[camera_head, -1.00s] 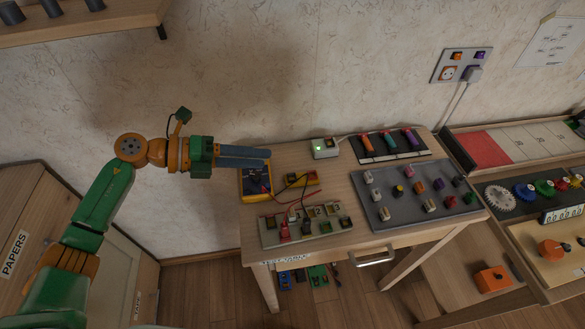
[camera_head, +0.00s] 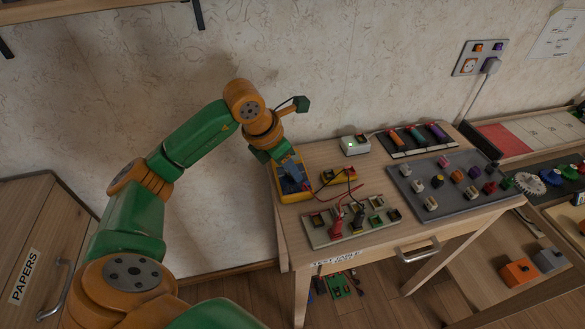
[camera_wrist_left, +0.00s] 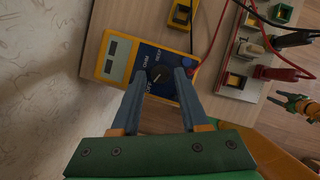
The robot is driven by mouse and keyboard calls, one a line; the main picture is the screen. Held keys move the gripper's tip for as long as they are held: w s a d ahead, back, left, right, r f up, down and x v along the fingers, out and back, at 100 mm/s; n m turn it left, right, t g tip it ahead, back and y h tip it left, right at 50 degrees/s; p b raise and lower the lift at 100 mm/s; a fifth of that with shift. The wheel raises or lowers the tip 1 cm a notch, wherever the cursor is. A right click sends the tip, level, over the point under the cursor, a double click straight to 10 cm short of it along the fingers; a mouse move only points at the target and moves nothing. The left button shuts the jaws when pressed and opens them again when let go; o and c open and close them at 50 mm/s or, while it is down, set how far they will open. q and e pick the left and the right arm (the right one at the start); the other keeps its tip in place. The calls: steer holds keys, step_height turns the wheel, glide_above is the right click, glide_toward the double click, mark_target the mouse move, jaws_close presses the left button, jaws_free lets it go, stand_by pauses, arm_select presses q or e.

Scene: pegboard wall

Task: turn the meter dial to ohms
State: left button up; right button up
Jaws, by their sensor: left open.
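The yellow meter (camera_head: 293,191) lies at the left end of the test table. In the left wrist view the meter (camera_wrist_left: 102,66) shows a grey display and a dark blue face with OHM and OFF labels. Its dark round dial (camera_wrist_left: 159,75) has a yellow mark; I cannot tell exactly which label it points to. My left gripper (camera_head: 292,178) is over the meter with fingers down. In the left wrist view the open gripper (camera_wrist_left: 163,76) has one finger on each side of the dial; contact cannot be told.
Red and black leads run from beside the meter to a terminal board (camera_head: 352,229). A small yellow unit (camera_head: 338,176) sits close by. A grey panel of knobs (camera_head: 452,187), a white box with a green light (camera_head: 355,146) and a screwdriver tray (camera_head: 414,140) fill the table further right.

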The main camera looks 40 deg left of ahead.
arm_select(q)
steer(key=shift+f, duration=0.4)
jaws_close()
